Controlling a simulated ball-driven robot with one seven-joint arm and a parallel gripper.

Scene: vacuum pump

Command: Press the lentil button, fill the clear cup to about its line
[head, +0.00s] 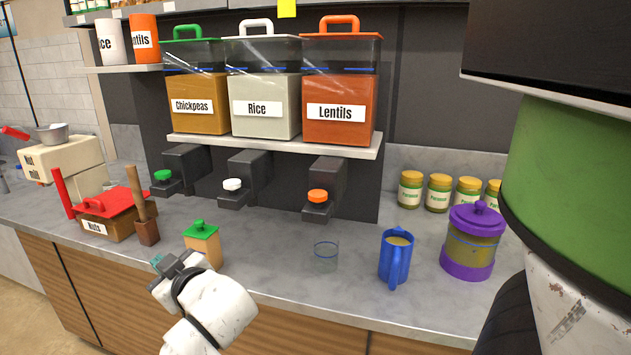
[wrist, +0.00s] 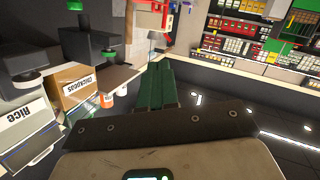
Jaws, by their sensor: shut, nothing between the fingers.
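The lentil dispenser (head: 340,100) is an orange-filled bin labelled Lentils on the shelf. Its orange button (head: 317,196) sits on a dark spout block below. The clear cup (head: 326,254) stands on the counter below and in front of that button, with a blue line near its top; it looks empty. My gripper (head: 165,265) is at the lower left, in front of the small green-lidded box and well left of the cup and button. In the wrist view its green fingers (wrist: 168,88) are together with nothing between them. The wrist view shows neither the cup nor the orange button.
Chickpeas (head: 197,102) and Rice (head: 264,107) bins have green and white buttons. A blue mug (head: 396,258), a purple-lidded canister (head: 472,243) and several jars (head: 438,192) stand right of the cup. A green-lidded box (head: 203,245) is by my gripper.

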